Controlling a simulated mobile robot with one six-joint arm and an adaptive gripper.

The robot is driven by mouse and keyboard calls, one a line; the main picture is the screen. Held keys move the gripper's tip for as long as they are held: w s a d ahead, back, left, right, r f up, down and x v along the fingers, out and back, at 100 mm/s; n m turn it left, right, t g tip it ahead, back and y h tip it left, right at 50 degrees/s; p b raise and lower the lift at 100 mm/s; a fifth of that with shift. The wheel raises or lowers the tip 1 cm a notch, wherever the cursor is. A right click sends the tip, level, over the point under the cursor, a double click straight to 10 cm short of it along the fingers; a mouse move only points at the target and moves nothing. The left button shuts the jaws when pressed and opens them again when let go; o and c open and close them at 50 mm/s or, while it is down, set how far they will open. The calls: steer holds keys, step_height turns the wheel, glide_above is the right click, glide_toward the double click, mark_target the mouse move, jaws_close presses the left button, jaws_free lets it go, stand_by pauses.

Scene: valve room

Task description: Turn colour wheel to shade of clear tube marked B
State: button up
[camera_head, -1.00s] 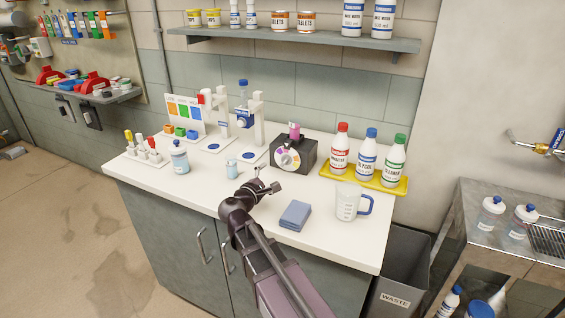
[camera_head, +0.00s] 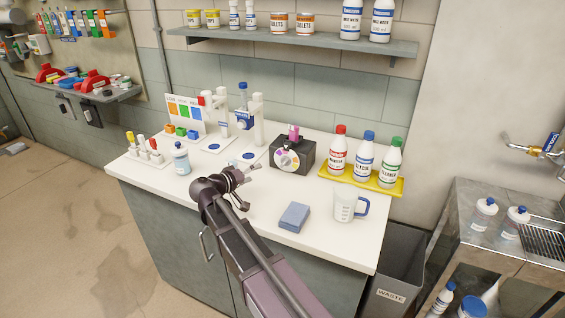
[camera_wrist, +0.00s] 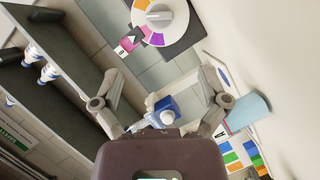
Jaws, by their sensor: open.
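A black box (camera_head: 305,149) stands on the white counter with a round colour wheel (camera_head: 288,160) on its front. The wheel also shows at the top of the wrist view (camera_wrist: 158,25), with orange and purple segments around a grey knob (camera_wrist: 165,13). A pink-filled tube (camera_head: 293,132) stands in the top of the box. In the wrist view a pink piece (camera_wrist: 128,43) with a small label, apparently B, lies beside the wheel. My gripper (camera_head: 243,174) is open and empty, left of and in front of the box, apart from the wheel. Its spread fingers show in the wrist view (camera_wrist: 163,88).
White stands with a blue-capped bottle (camera_head: 242,92) are behind my gripper to the left. A capped bottle (camera_head: 181,158) stands at the left. A yellow tray (camera_head: 345,179) of bottles, a measuring jug (camera_head: 345,206) and a blue sponge (camera_head: 295,216) are to the right.

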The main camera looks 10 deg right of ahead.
mark_target(283, 162)
steer(key=shift+d, duration=0.1)
stand_by(0.3)
steer(key=b+x, duration=0.2)
steer(key=x, duration=1.1)
steer(key=shift+w+d+b, duration=0.2)
steer(key=shift+d+b, duration=0.1)
steer(key=shift+b, duration=0.1)
steer(key=c, duration=1.2)
steer(key=shift+o, duration=0.2)
